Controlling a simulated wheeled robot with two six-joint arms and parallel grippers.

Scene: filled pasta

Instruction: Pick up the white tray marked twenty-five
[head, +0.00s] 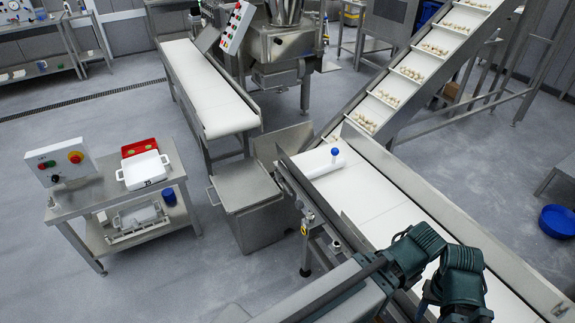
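The white tray (141,175) sits on the steel side table at the left. It has small handles and a dark number on its front wall that looks like 25, though it is small. It stands just in front of a red tray (139,147). Dark teal arm parts of mine show at the lower right, over the conveyor and far from the white tray. I see no fingertips of either gripper.
The steel table (88,198) carries a control box (62,162) left of the tray. A lower shelf holds a metal device (137,222) and a blue cup (169,196). A steel bin (245,196) and a conveyor (375,205) stand to the right. Floor in front is clear.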

